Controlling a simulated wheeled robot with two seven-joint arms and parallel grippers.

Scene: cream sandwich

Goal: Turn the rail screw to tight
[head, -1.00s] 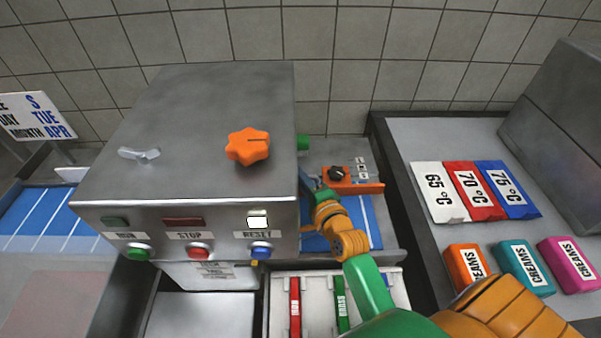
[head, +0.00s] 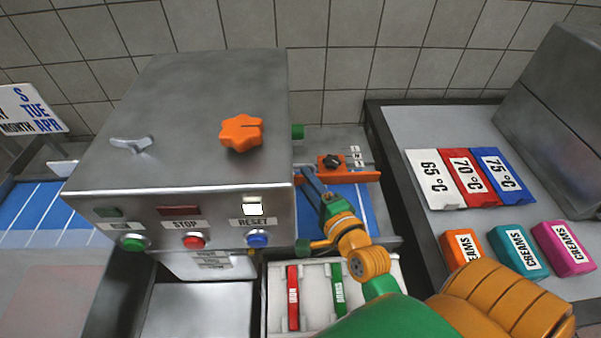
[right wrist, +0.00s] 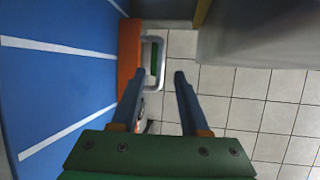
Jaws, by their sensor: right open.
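The rail screw appears to be the black knob (head: 331,161) on the orange rail block (head: 345,175), which lies across the blue belt right of the steel machine. Its turned position is too small to read. My right gripper (head: 306,174) is beside the machine's right wall, over the belt's near left part, nearer to me than the knob and apart from it. In the right wrist view its two blue fingers (right wrist: 162,74) are spread and empty. An orange part (right wrist: 130,55) shows beyond the left finger; the knob is not recognisable there. My left gripper is out of view.
The steel machine (head: 180,110) stands close left of my right gripper, with an orange star knob (head: 241,132) on top and buttons in front. A white tray (head: 315,310) with a red and a green tool lies below. Right, a counter (head: 405,120) holds temperature cards and cream packs.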

